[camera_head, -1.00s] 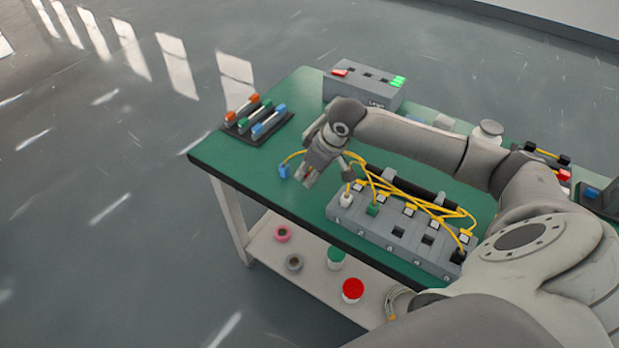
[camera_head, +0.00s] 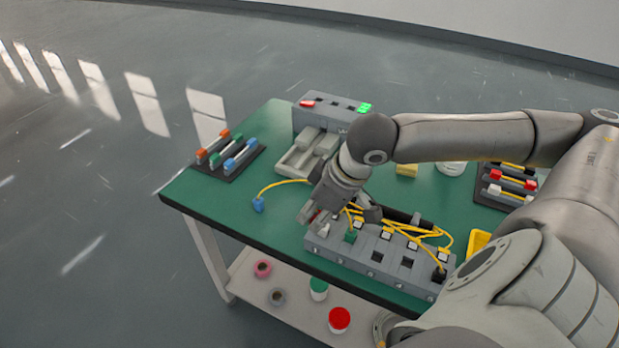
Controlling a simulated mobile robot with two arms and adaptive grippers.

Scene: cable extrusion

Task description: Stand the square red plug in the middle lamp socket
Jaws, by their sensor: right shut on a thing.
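My right gripper (camera_head: 311,217) reaches down from the right over the left end of the grey numbered socket block. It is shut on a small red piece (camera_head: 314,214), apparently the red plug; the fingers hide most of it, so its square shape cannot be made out. A whitish plug (camera_head: 323,229) stands close beside the fingertips. The grey lamp box (camera_head: 335,117) stands at the table's back edge, with red at its left end, dark openings in the middle and bright green at its right end. My left gripper is out of view.
A black rack (camera_head: 238,162) with coloured plugs lies at the left. A blue-ended yellow cable (camera_head: 259,203) lies on the green table (camera_head: 215,199). A grey tray (camera_head: 303,155) sits before the lamp box. Yellow cables (camera_head: 410,229) tangle over the socket block (camera_head: 345,254).

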